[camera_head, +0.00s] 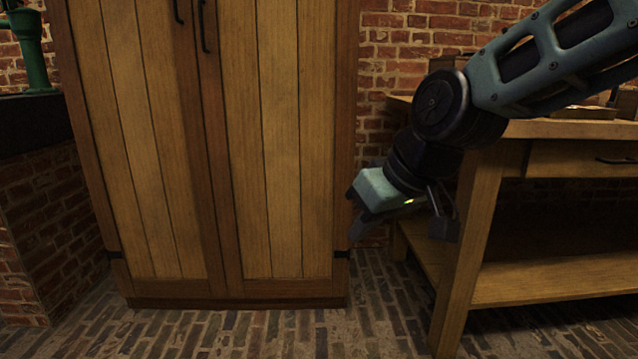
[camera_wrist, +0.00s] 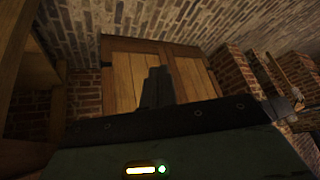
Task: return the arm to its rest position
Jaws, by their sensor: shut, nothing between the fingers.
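My gripper (camera_head: 400,228) hangs at the right of the head view, at the end of my teal and black arm, in front of the gap between the cabinet and the workbench. It points downward and is empty. In the wrist view my gripper (camera_wrist: 155,88) shows as a dark shape against the cabinet doors, with its fingers together. No battery or jar is recognisable in either view.
A tall wooden cabinet (camera_head: 225,150) with shut doors stands at left centre. A wooden workbench (camera_head: 455,250) with a drawer and lower shelf stands at right, close to my arm. A brick sink base (camera_head: 45,200) with a green pump (camera_head: 30,50) is at far left. The brick floor in front is clear.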

